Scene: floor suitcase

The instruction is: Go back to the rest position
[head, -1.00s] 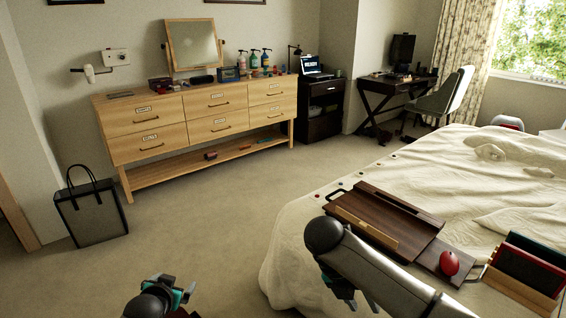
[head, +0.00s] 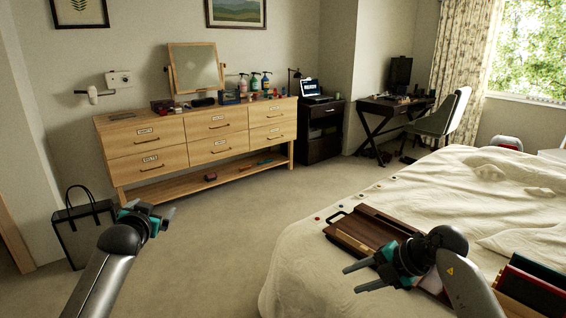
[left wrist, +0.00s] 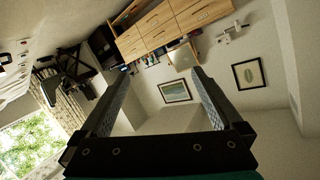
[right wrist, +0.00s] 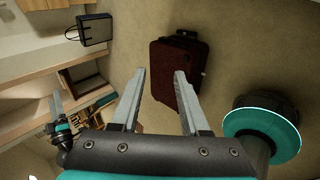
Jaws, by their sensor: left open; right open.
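My left gripper (head: 150,215) is raised over the carpet at the left of the head view, in front of the dresser. Its jaws are open and empty; in the left wrist view its fingers (left wrist: 157,95) are spread with the room behind them. My right gripper (head: 362,277) is in front of the bed's near corner in the head view, pointing left. In the right wrist view its fingers (right wrist: 160,90) are apart with nothing between them. Beyond them a dark red suitcase (right wrist: 170,65) is on the floor.
A bed (head: 310,255) fills the right side, with a dark wooden tray (head: 348,235) near its edge. A wooden dresser (head: 150,160) stands at the wall. A grey bag (head: 75,240) stands at left. Carpet (head: 240,220) between is clear.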

